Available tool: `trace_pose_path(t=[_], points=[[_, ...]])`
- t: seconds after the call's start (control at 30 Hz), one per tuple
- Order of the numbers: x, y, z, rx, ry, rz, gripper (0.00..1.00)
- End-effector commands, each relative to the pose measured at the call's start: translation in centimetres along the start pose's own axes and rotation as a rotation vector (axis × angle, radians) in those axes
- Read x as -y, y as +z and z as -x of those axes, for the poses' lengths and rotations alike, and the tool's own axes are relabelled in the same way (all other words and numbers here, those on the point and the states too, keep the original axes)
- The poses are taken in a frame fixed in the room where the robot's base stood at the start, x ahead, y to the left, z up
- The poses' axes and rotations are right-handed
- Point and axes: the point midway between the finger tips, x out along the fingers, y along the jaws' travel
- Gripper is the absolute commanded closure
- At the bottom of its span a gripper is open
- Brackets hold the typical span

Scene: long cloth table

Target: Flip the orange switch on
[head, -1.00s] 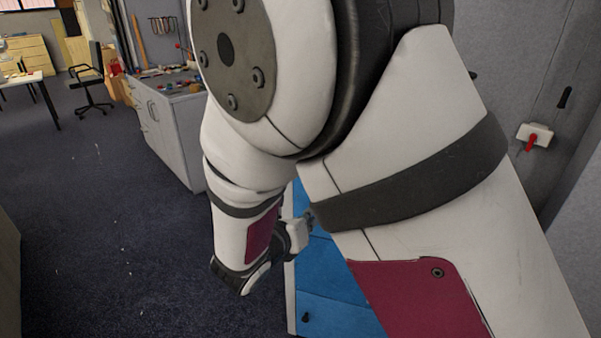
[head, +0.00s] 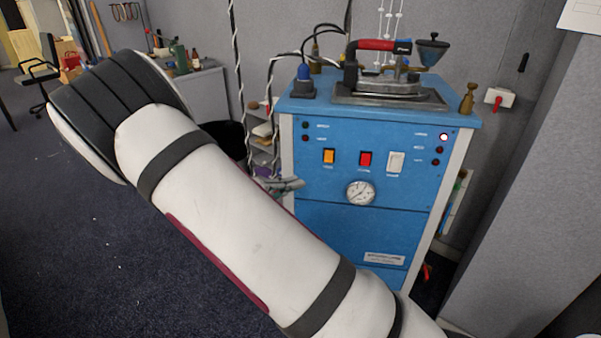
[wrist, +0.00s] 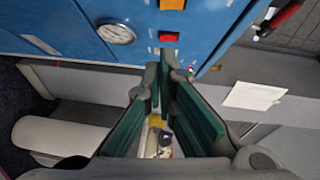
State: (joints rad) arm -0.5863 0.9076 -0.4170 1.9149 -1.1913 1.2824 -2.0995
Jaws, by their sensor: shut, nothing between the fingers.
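The orange switch (head: 329,156) is at the left of a row on the blue cabinet's front panel, beside a red switch (head: 365,159) and a white switch (head: 396,162). I cannot tell its position. It is partly cut off at the top of the wrist view (wrist: 172,4), with the red switch below it (wrist: 168,37). My gripper (wrist: 162,52) is shut and empty, its fingertips overlapping the panel just below the red switch in the wrist view. In the head view, grey gripper parts (head: 288,186) show past my arm, low and left of the orange switch.
A gauge (head: 360,193) sits under the switches. An iron with a red handle (head: 384,45) rests on top of the cabinet (head: 322,245). A grey wall flanks the right side. A red wall switch (head: 499,99) is behind. Open floor lies left.

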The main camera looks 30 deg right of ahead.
Motion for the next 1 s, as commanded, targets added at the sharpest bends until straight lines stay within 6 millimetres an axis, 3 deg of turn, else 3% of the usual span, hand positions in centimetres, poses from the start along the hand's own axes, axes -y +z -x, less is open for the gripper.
trace_pose_path(t=[0.47,1.0], points=[[0.0,-0.1,-0.8,-0.005,-0.002,0.005,1.00],[0.0,-0.2,-10.4,-0.007,-0.002,0.006,1.00]])
